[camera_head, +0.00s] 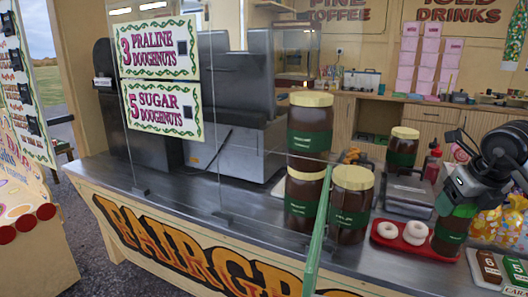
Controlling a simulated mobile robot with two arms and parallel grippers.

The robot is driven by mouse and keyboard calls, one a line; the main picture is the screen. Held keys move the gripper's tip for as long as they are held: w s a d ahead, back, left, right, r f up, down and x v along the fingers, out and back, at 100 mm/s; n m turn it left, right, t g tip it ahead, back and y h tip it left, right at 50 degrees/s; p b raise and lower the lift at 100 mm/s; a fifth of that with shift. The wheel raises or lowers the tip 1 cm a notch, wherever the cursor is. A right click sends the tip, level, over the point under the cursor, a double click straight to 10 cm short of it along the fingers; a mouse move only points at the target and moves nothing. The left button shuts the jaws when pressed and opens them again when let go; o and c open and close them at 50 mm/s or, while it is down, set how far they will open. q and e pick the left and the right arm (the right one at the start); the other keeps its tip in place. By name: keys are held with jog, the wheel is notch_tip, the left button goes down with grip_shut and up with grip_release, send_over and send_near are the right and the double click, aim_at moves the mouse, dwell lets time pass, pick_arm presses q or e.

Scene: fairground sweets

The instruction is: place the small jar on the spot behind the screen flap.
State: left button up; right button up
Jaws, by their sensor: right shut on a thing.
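My right gripper (459,196) comes in from the right and is shut on a small dark jar with a green label (451,231). The jar hangs below the fingers, roughly upright, just right of the red tray; I cannot tell whether it touches the counter. Its top is hidden by the gripper. My left gripper is not in view.
Large gold-lidded jars (351,205) stand close to the flap, some stacked. Another smaller jar (403,147) stands farther back. The steel counter (190,205) is clear behind the glass at left.

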jog(key=s+a+f+n+g+y+p, duration=0.2)
jog(key=a+f+n, duration=0.2)
jog(key=a+n, duration=0.4)
jog(key=s+a+f+n+g+y+p, duration=0.1)
jog(key=a+f+n+g+y+p, duration=0.2)
jog(key=a+n, duration=0.45)
pick_arm(q)
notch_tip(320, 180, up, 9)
jog(key=p, duration=0.4)
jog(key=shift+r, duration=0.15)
pick_arm(e)
jog(key=s+a+f+n+g+h, duration=0.4)
jog(key=s+a+n, duration=0.5)
jog(key=n, duration=1.1)
jog(key=shift+s+a+f+n+h, duration=0.15)
jog(key=shift+s+f+n+h, duration=0.25)
jog(key=shift+s+f, duration=0.65)
jog(key=shift+w, duration=0.1)
